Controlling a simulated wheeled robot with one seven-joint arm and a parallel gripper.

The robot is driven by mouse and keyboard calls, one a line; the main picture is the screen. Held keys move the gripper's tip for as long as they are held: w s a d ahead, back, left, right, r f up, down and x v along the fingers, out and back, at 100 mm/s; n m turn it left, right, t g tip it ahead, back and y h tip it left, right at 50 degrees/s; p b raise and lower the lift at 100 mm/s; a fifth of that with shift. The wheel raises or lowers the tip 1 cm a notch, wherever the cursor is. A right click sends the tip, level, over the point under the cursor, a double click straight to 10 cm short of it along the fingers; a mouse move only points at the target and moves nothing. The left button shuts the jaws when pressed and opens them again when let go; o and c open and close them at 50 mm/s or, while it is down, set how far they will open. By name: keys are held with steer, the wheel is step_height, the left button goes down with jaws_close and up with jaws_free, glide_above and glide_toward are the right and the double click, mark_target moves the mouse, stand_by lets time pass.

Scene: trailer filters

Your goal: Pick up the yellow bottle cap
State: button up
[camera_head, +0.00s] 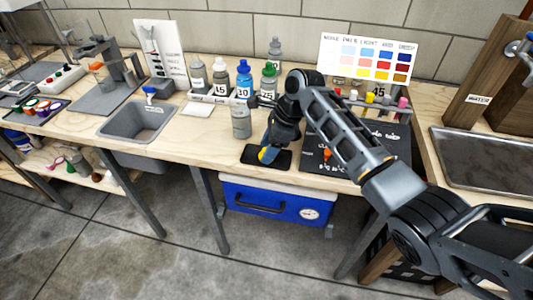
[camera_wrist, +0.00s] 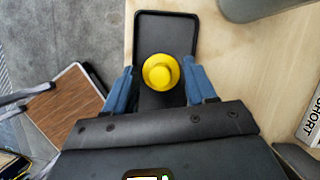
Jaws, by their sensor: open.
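The yellow bottle cap (camera_wrist: 161,71) sits on a small black tray (camera_wrist: 168,20) near the front edge of the wooden bench. In the wrist view my gripper (camera_wrist: 160,88) is open, with one blue finger on each side of the cap and a gap on both sides. In the head view my gripper (camera_head: 264,152) points down at the black tray (camera_head: 281,160), and a little of the yellow cap (camera_head: 264,155) shows beside the fingers. The cap's far side is hidden there.
A grey jar (camera_head: 241,121) stands just behind the tray. Several labelled bottles, among them a blue one (camera_head: 244,80), stand in a rack further back. A dark mat (camera_head: 330,166) with small items lies to the right, and a grey basin (camera_head: 137,121) is to the left.

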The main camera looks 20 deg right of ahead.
steer(key=shift+c, duration=0.4)
steer(key=c, duration=0.6)
